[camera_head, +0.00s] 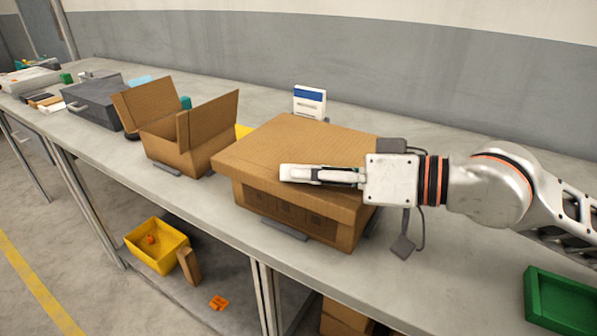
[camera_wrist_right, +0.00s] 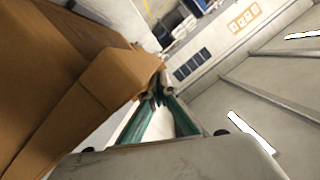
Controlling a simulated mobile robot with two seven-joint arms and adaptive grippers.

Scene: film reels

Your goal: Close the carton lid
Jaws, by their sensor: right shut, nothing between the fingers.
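A large brown carton (camera_head: 290,215) stands on the bench in the middle of the head view. Its lid (camera_head: 290,143) lies over the top, and the front lip hangs over the front wall. I cannot tell whether it is fully seated. My right gripper (camera_head: 284,173) is shut and empty, reaching in from the right along the lid's front edge. Whether it touches the lid is unclear. In the right wrist view the gripper's fingers (camera_wrist_right: 162,98) are close beside the brown cardboard (camera_wrist_right: 112,78). My left gripper is not in view.
A smaller open carton (camera_head: 175,155) with raised flaps stands left of the large one. A blue-and-white card (camera_head: 310,101) stands behind. A grey case (camera_head: 92,103) lies farther left, a green tray (camera_head: 562,305) at the lower right. A yellow bin (camera_head: 157,258) is below the bench.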

